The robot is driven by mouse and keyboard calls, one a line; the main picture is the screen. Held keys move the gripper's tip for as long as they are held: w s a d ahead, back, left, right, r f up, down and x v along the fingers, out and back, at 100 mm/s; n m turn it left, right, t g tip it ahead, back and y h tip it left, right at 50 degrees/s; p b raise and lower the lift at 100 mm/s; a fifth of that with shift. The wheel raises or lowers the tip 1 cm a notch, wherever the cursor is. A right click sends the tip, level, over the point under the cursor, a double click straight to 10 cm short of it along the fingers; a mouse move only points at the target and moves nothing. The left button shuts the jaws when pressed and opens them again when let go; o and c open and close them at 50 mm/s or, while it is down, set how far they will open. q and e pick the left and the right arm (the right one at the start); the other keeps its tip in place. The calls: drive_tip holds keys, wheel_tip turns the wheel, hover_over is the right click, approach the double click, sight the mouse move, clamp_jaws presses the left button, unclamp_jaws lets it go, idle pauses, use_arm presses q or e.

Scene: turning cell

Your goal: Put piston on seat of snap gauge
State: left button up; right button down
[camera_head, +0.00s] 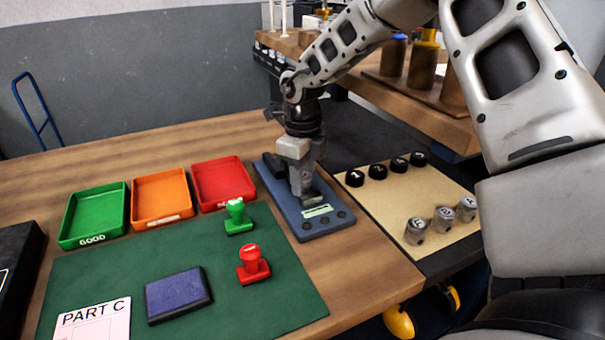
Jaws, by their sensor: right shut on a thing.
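The snap gauge (328,225) is a blue-grey base with a small pale display and dark round buttons at its front, on the wooden table. My right gripper (301,189) points down over the middle of the gauge. It is shut on a grey piston, which is mostly hidden by the fingers. I cannot tell whether the piston touches the seat, as the gripper covers it. Three more grey pistons, the left one (415,231), the middle one (443,219) and the right one (466,209), stand on a beige board (385,205). My left gripper is out of view.
Several black numbered pegs stand along the beige board's back. Green (75,241), orange (140,224) and red (203,208) trays lie left of the gauge. A green mat (230,300) holds a green stamp (238,224), red stamp (252,271), ink pad (178,294) and PART C card (95,325).

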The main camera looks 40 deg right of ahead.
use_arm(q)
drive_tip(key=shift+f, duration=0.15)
use_arm(e)
drive_tip(key=shift+f, duration=0.1)
drive_tip(key=c, duration=1)
unclamp_jaws()
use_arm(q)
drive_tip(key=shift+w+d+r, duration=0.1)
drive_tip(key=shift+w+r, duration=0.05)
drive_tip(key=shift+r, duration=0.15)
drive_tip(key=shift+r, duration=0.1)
use_arm(e)
drive_tip(key=shift+r, duration=0.55)
use_arm(q)
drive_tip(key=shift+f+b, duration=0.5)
drive_tip(key=shift+b, duration=0.3)
use_arm(e)
wheel_tip(320, 180, up, 11)
drive_tip(key=shift+r, duration=0.1)
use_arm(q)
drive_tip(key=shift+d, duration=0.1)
